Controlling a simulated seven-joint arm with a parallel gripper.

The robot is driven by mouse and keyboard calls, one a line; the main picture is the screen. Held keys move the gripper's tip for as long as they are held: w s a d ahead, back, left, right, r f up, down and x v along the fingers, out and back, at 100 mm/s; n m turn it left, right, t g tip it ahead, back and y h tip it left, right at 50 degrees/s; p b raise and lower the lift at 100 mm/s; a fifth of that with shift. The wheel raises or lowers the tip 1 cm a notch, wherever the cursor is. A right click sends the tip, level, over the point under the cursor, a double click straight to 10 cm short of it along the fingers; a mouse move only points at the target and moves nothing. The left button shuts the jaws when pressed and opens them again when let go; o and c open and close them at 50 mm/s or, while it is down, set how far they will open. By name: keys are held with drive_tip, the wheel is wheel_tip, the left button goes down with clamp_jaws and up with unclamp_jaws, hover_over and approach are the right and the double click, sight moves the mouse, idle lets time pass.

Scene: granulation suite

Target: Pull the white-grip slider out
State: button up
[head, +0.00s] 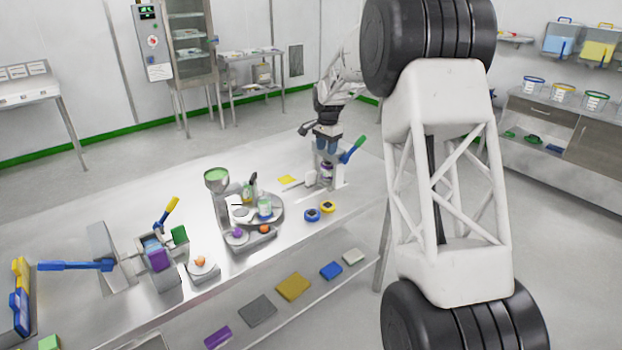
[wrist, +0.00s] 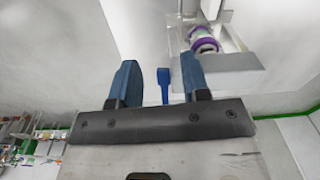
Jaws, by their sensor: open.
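The press-like device (head: 338,184) stands at the far right end of the steel table, with a purple-banded piece (head: 327,172) in it. A pale rod with a whitish end (head: 296,187) sticks out to its left and may be the white-grip slider; it is small and I cannot be sure. My gripper (head: 326,144) is above the device, its blue fingers pointing down, open. In the wrist view my gripper (wrist: 158,80) has a blue bar (wrist: 163,86) showing between its fingers; I cannot tell its depth. The purple-banded piece (wrist: 205,44) shows beyond the right finger.
A blue lever with a green grip (head: 352,150) rises at the device's right. A round tray station (head: 277,208) stands further left.

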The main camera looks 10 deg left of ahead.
drive_tip(key=m, duration=0.1)
hover_over(311, 172)
drive_tip(key=f, duration=0.9)
drive_tip(key=shift+w+f, duration=0.2)
drive_tip(key=shift+f, duration=0.15)
drive_tip(key=shift+f, duration=0.1)
drive_tip(key=shift+f, duration=3.8)
clamp_jaws()
